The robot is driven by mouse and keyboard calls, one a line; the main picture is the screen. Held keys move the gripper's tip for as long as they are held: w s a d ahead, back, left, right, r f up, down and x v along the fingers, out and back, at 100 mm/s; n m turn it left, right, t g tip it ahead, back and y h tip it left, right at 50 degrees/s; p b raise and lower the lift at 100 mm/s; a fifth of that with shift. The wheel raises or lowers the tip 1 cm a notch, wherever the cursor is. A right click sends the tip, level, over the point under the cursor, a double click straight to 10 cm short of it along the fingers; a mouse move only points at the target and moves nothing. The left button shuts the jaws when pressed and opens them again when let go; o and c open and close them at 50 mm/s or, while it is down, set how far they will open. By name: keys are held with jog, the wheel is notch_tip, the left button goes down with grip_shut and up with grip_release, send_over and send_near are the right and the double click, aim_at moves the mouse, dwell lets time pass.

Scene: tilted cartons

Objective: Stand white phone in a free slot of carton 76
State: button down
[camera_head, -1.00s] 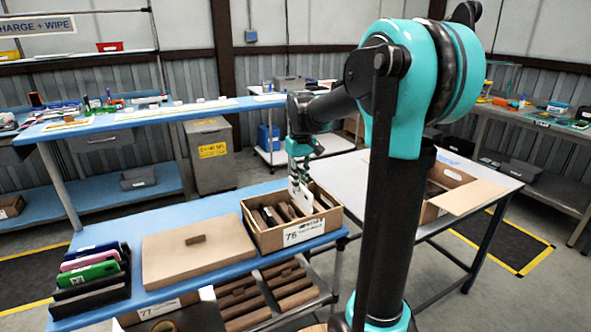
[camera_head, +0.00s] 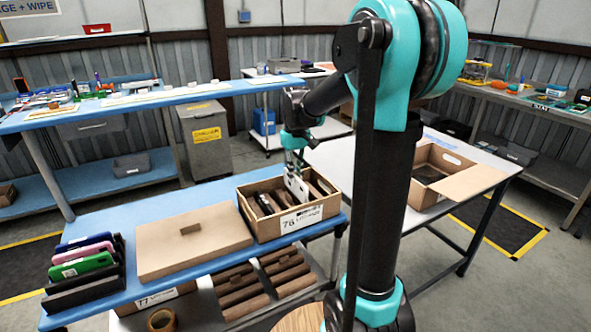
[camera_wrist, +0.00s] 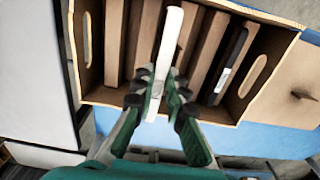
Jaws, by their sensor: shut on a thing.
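My gripper (camera_wrist: 160,82) is shut on the white phone (camera_wrist: 172,38), which shows edge-on between the fingertips in the wrist view. In the head view the white phone (camera_head: 297,187) hangs upright from my gripper (camera_head: 292,165) at carton 76 (camera_head: 303,218), an open brown box on the blue table. Brown dividers split the carton into slots. In the wrist view a dark phone (camera_wrist: 232,65) stands in a slot on the right. The white phone is slightly slanted against the dividers. I cannot tell whether its lower end is inside a slot.
A flat cardboard lid (camera_head: 190,240) lies left of the carton, beside a rack of coloured phones (camera_head: 85,268). Another open carton (camera_head: 440,178) stands on the grey table to the right. Carton 77 (camera_head: 160,298) is on the shelf below.

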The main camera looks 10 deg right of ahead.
aim_at(296, 189)
jog(key=shift+f, duration=2.85)
jog(key=shift+f, duration=0.3)
jog(key=c, duration=1.5)
grip_release()
jog(key=shift+o, duration=0.2)
jog(key=shift+r, duration=0.15)
notch_tip(296, 189, up, 12)
jog(key=shift+f, duration=0.1)
